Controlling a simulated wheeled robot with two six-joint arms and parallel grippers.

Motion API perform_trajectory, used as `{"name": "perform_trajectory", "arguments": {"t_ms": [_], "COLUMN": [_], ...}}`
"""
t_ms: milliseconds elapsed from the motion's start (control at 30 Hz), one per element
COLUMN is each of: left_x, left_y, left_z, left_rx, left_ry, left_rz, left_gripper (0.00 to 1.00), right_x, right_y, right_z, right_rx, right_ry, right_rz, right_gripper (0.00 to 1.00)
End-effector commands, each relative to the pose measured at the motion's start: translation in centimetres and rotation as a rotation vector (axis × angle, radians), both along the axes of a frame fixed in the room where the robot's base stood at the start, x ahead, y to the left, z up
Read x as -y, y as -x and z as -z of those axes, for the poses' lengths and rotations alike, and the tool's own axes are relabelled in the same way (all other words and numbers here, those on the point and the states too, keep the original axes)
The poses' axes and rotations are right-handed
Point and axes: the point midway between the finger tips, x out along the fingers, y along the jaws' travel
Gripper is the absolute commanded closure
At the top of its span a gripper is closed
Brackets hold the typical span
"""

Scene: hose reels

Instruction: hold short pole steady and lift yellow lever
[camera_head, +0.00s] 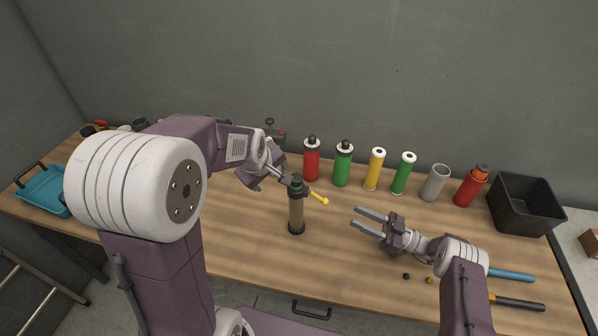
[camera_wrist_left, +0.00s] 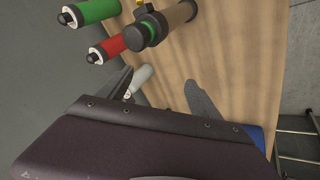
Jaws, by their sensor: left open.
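The short pole (camera_head: 296,212) stands upright on the wooden table, brown with a black cap and black base. The yellow lever (camera_head: 319,198) sticks out from near its top towards the right, ending in a round knob. My left gripper (camera_head: 271,182) is open just left of the pole's top, with nothing between its fingers. In the left wrist view the pole (camera_wrist_left: 177,22) lies beyond the open fingers (camera_wrist_left: 160,78), and the lever is mostly out of frame. My right gripper (camera_head: 355,217) is open and empty, to the right of the pole and lever, its fingers pointing left.
Red (camera_head: 311,163), green (camera_head: 343,166) and yellow (camera_head: 374,171) cylinders stand in a row behind, with a grey cup (camera_head: 435,183) and black bin (camera_head: 525,205) further right. A blue tray (camera_head: 43,190) is at the far left. Table in front of the pole is clear.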

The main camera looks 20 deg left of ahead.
Motion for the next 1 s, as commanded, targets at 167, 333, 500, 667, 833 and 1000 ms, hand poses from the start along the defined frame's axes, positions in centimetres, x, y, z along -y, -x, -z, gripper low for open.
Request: {"name": "perform_trajectory", "arguments": {"t_ms": [167,333,500,667,833,1000], "left_x": [2.5,4.8,6.1,6.4,6.4,6.4], "left_y": [-2.7,-3.7,-3.6,-3.5,-3.4,-3.4], "left_z": [0.6,0.5,0.2,0.0,1.1,4.5], "left_rx": [-0.217,-0.398,-0.505,-0.533,-0.535,-0.537], "left_ry": [0.076,0.117,0.126,0.127,0.126,0.126], "left_rz": [-0.080,-0.168,-0.223,-0.239,-0.238,-0.238], "left_gripper": [0.26,0.26,0.26,0.26,0.26,0.26], "right_x": [0.0,0.0,0.0,0.0,0.0,0.0], "right_y": [0.0,0.0,0.0,0.0,0.0,0.0], "right_z": [0.0,0.0,0.0,0.0,0.0,0.0], "right_rx": [0.000,0.000,0.000,0.000,0.000,0.000], "right_ry": [0.000,0.000,0.000,0.000,0.000,0.000], "right_rz": [0.000,0.000,0.000,0.000,0.000,0.000], "right_gripper": [0.64,0.64,0.64,0.64,0.64,0.64]}}
